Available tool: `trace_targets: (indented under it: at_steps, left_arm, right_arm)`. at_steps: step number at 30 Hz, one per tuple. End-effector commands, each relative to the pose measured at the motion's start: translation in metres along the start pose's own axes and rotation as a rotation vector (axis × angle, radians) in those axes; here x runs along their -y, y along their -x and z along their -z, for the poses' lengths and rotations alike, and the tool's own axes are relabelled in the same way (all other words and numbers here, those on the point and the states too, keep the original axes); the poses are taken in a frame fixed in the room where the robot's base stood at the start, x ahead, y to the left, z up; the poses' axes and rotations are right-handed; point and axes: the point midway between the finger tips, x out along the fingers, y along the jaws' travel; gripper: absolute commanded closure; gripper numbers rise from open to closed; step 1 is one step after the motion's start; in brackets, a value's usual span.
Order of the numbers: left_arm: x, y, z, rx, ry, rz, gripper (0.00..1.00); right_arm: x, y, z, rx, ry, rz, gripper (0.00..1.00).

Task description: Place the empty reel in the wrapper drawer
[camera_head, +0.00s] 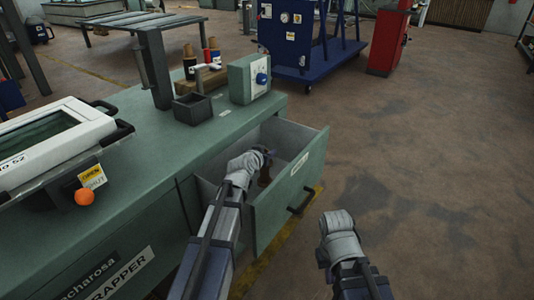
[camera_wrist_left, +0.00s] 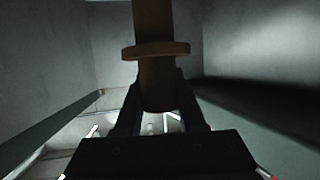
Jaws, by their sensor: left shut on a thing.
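The wrapper drawer (camera_head: 300,172) is pulled out from the green machine bench. My left gripper (camera_head: 264,158) reaches over its rim into the drawer space. It is shut on the brown empty reel (camera_head: 265,177), which shows below and beside the gripper. In the left wrist view, the reel (camera_wrist_left: 157,85) is between the dark fingers (camera_wrist_left: 158,122), with its flange across the middle and grey drawer walls around it. I cannot tell whether the reel touches the drawer floor. My right gripper (camera_head: 339,222) is apart, right of the drawer; its fingertips are hidden.
The drawer's black handle (camera_head: 301,201) faces right. Open floor lies to the right.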

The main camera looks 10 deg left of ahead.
Motion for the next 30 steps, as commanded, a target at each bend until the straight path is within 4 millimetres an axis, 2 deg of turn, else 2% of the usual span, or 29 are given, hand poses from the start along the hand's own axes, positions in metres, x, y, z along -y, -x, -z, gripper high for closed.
trace_targets:
  at_steps: [13, 14, 15, 21, 30]
  left_arm:
    - [0.0, -0.004, -0.0096, 0.0, 0.0, 0.0, 1.0]
    - [0.0, -0.004, -0.0096, 0.0, 0.0, 0.0, 0.58]
    - [0.0, -0.004, -0.0096, 0.0, 0.0, 0.0, 0.53]
    - [0.0, -0.004, -0.0096, 0.0, 0.0, 0.0, 0.31]
    - [0.0, -0.0035, -0.0084, 0.0, 0.0, 0.0, 0.31]
  right_arm:
    - [0.001, -0.0104, 0.0006, 0.0, -0.003, 0.0, 1.0]
    - [0.001, -0.0104, 0.0005, 0.0, -0.003, 0.0, 1.0]
    - [0.001, -0.0104, 0.0005, 0.0, -0.003, 0.0, 1.0]
    - [0.001, -0.0104, 0.0005, 0.0, -0.003, 0.0, 1.0]
    - [0.0009, -0.009, 0.0005, 0.0, -0.003, 0.0, 1.0]
